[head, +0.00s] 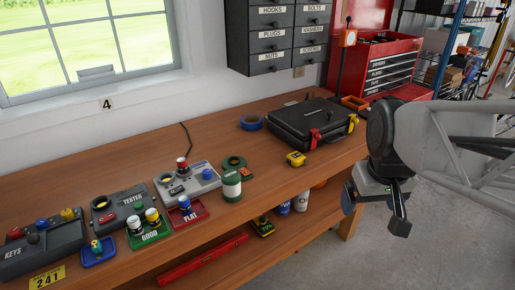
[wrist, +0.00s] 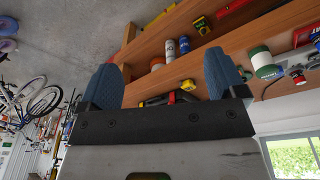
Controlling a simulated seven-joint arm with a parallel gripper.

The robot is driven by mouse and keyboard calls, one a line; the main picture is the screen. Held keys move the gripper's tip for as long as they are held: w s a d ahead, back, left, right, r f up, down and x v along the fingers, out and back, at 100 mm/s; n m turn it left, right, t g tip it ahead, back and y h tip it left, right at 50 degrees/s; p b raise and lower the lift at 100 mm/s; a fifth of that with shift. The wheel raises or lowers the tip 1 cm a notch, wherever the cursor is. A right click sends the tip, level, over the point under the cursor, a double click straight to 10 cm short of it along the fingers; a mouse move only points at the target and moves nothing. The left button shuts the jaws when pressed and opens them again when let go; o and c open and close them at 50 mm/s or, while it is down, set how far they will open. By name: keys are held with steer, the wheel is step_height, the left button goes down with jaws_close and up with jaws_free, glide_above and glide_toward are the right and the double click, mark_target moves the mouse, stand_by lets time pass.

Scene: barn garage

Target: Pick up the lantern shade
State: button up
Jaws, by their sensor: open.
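I cannot make out for certain which thing is the lantern shade. A white cylinder with green ends (head: 231,185) stands upright near the bench's front edge, and it also shows in the wrist view (wrist: 263,64).
The wooden bench (head: 270,190) holds a black case (head: 308,118), a yellow tape measure (head: 296,159), a green tape roll (head: 234,162), a red tray (head: 187,216) and a green tray (head: 150,237). A red tool chest (head: 390,65) stands behind.

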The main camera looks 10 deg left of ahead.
steer(key=w+a+n, duration=0.3)
steer(key=w+a, duration=0.4)
steer(key=w, duration=0.1)
steer(key=n+g, duration=0.2)
steer(key=n, duration=0.6)
glide_above(233, 174)
step_height(233, 174, down, 9)
steer(key=shift+d+r, duration=0.15)
steer(key=shift+r, duration=0.05)
steer(key=shift+a+f, duration=0.15)
steer(key=shift+a, duration=0.1)
steer(key=shift+f, duration=0.1)
steer(key=shift+f, duration=1.15)
